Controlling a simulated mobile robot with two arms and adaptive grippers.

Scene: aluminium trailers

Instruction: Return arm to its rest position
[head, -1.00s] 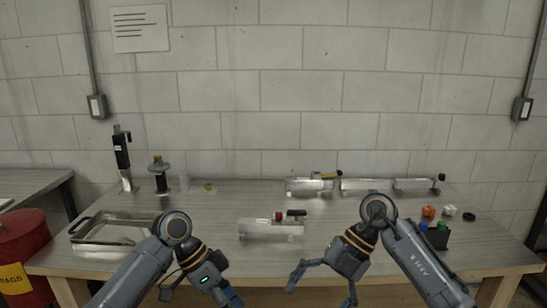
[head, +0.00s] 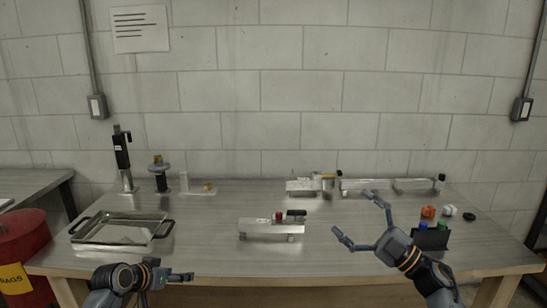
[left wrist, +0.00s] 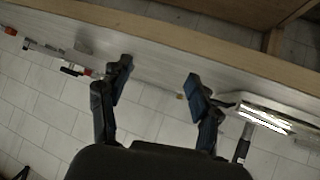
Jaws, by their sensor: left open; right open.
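My left gripper (head: 185,277) is low at the front left edge of the table, its fingers pointing right. In the left wrist view its two fingers (left wrist: 157,82) are spread with nothing between them. My right gripper (head: 354,213) is over the right middle of the table, fingers spread toward the back left, open and empty. It is to the right of the silver trailer (head: 268,230) with a red knob (head: 279,216) and apart from it.
A metal tray (head: 110,240) lies at the left of the table. More aluminium pieces (head: 310,186) stand along the back. A dark caddy (head: 432,240) and small coloured parts (head: 429,211) are at the right. A red bin (head: 22,240) stands left of the table.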

